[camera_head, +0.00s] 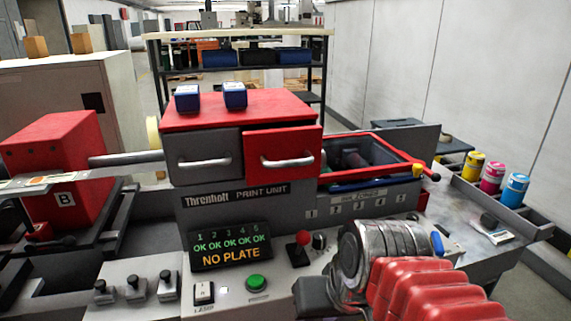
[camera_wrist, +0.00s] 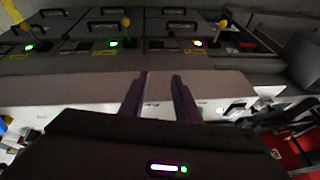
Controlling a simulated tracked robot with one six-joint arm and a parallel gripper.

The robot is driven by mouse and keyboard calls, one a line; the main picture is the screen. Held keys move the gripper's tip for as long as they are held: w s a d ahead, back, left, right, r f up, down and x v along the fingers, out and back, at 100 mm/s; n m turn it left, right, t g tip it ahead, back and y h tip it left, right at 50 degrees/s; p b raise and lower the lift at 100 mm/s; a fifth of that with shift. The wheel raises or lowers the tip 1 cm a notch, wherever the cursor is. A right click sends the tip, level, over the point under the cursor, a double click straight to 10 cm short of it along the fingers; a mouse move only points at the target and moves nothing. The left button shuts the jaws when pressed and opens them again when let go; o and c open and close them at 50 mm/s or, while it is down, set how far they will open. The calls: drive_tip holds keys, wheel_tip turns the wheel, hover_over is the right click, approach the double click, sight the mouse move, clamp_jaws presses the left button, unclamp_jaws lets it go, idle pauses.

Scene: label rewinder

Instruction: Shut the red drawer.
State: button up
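The red drawer (camera_head: 285,153) is in the upper right of the print unit's front in the head view, with a pale bar handle (camera_head: 287,161). Its front appears to stand slightly proud of the dark grey drawer (camera_head: 203,156) beside it; how far it is out is hard to tell. My gripper (camera_wrist: 161,76) shows in the wrist view with its two dark fingers apart and nothing between them. In the head view my arm is at the lower right, below and right of the red drawer and apart from it; the fingertips cannot be made out there.
Two blue boxes (camera_head: 235,95) stand on the print unit's red top. An open red-rimmed bay (camera_head: 370,160) is right of the drawer. A red ball-knob lever (camera_head: 303,239) and a green button (camera_head: 256,282) are below. The wrist view shows yellow-knobbed levers (camera_wrist: 126,22).

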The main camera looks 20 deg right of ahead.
drive_tip(key=m, duration=0.1)
drive_tip(key=m+t+y, duration=0.2)
drive_tip(key=m+y, duration=0.2)
drive_tip(key=y, duration=1.1)
approach(298, 164)
drive_tip(key=d, duration=0.2)
drive_tip(key=shift+s+a+r, duration=0.2)
drive_tip(key=shift+s, duration=0.2)
drive_tip(key=x, duration=1.4)
drive_tip(key=shift+w+f, duration=0.1)
drive_tip(key=shift+d, duration=0.1)
drive_tip(key=shift+c, duration=0.5)
clamp_jaws()
